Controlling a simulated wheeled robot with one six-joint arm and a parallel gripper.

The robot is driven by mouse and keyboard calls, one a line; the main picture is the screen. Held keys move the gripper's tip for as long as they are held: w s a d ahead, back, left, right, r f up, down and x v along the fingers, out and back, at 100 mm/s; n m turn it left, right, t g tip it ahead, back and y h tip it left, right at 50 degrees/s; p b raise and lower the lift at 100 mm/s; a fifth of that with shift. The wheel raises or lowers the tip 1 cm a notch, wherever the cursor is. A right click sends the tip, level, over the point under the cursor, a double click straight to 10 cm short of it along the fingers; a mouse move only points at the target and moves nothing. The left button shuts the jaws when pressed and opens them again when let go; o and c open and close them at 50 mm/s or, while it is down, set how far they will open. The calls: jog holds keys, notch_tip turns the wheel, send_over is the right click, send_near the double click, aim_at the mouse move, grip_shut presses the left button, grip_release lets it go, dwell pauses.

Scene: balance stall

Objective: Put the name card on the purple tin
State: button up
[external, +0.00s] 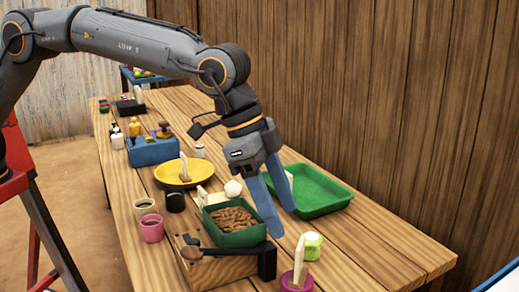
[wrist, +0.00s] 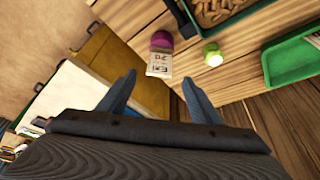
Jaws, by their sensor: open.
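The purple tin (external: 298,283) stands at the table's near edge in the external view; it also shows in the wrist view (wrist: 161,40). A pale name card (external: 300,261) stands roughly upright on top of it, with a small base. In the wrist view the card (wrist: 159,64) shows dark lettering, too small to read surely, and overlaps the tin's lower side. My gripper (external: 285,222) is open and empty, above the table and behind the card in the external view. In the wrist view the card lies just beyond and between the fingertips (wrist: 158,78), apparently without contact.
A lime-green object (external: 311,246) stands close beside the tin. A green box of brown pieces (external: 237,238), a wooden crate (external: 222,272) and a black bracket (external: 267,262) are left of it. A green tray (external: 322,197) lies behind. The table's right end is clear.

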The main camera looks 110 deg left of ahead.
jog(key=s+f+g, duration=0.1)
jog(key=s+f, duration=0.3)
jog(key=s, duration=1.3)
jog(key=s+d+f+g, duration=0.1)
jog(key=s+f, duration=0.4)
jog(key=s, duration=1.3)
jog(key=s+d+f+g, duration=0.1)
jog(key=s+f, duration=0.3)
jog(key=s, duration=1.3)
jog(key=shift+s+d+f+m+g, duration=0.25)
jog(key=shift+s+f+m+g, duration=0.15)
jog(key=shift+g, duration=0.4)
jog(key=shift+a+r, duration=0.1)
